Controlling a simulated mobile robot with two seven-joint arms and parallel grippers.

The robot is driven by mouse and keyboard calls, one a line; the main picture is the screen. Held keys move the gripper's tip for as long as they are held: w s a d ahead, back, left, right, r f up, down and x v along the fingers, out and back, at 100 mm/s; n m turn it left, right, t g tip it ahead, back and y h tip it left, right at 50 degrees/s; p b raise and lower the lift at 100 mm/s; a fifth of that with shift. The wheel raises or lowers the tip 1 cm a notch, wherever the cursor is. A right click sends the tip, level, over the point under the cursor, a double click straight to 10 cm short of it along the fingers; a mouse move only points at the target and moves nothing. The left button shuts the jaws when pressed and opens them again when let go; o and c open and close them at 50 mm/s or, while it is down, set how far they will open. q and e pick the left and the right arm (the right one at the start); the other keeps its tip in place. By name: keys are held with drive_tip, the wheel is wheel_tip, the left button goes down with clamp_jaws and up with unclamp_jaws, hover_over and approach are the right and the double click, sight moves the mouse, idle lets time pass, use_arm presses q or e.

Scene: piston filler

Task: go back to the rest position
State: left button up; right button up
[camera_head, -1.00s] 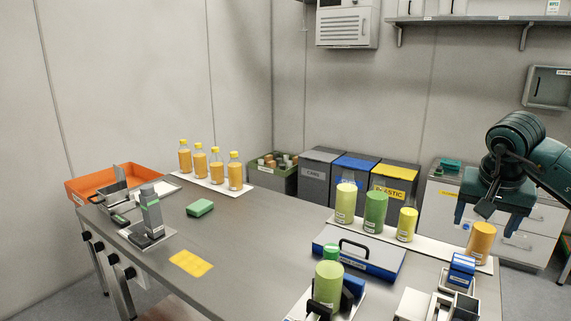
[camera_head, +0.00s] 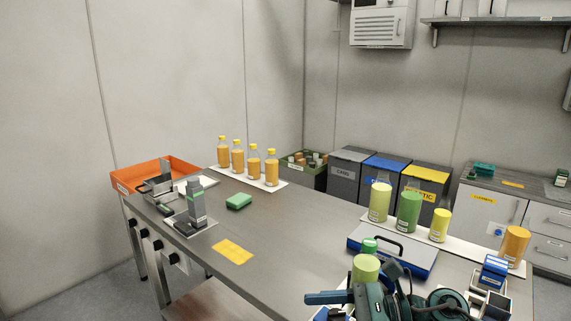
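My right gripper (camera_head: 318,306) is low at the bottom edge, its arm folded in at the bottom right. Its blue fingers point left with a gap between them and nothing seen in it. It is in front of the light green cylinder (camera_head: 365,268) with the darker green cap, and the arm hides most of the stand under that cylinder. The lower finger is partly cut off by the picture edge. My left gripper is out of view.
The table (camera_head: 290,230) holds a blue-and-grey case (camera_head: 392,251), coloured cylinders on a white strip, a yellow card (camera_head: 232,251), a green block (camera_head: 239,201), a grey device (camera_head: 196,208), several orange bottles and an orange tray (camera_head: 155,172). The table's middle is clear.

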drive_tip(key=s+d+f+n+t+h, duration=0.2)
drive_tip(key=s+f+n+t+h, duration=0.1)
drive_tip(key=f+n, duration=0.4)
drive_tip(key=s+d+f+n+t+h+p, duration=0.1)
drive_tip(key=s+d+f+n+t+h, duration=0.2)
drive_tip(key=s+f+n+h, duration=0.2)
drive_tip(key=s+d+f+n+t+h, duration=0.3)
drive_tip(key=s+f+n+h, duration=0.1)
drive_tip(key=f+n, duration=0.6)
drive_tip(key=shift+s+f+h+p, duration=0.3)
drive_tip(key=shift+s+h+p, duration=0.1)
drive_tip(key=shift+s, duration=0.35)
drive_tip(key=shift+d, duration=0.1)
